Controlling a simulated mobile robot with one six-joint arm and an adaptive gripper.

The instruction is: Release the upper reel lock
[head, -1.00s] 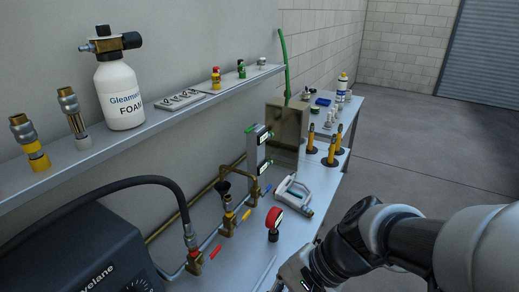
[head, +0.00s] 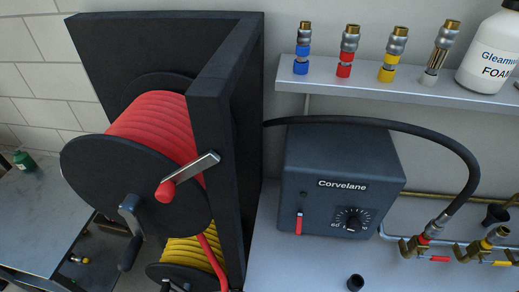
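The upper reel (head: 134,182) carries red hose (head: 155,127) wound between dark round flanges, inside a black frame (head: 215,130). A metal lever with a red grip (head: 187,177), which looks like the upper reel lock, sits at the frame's front post and slants down left, its red end in front of the flange. A dark crank handle (head: 130,230) is on the flange's face. A lower reel with yellow hose (head: 192,255) is partly hidden below. My gripper is not in view in the head view now.
A dark Corvelane unit (head: 340,175) with a dial stands right of the reels on a grey bench. A shelf (head: 400,93) above holds several coloured nozzles and a foam bottle (head: 493,55). Brass valves (head: 440,250) line the bench at right. Another table (head: 35,225) is at far left.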

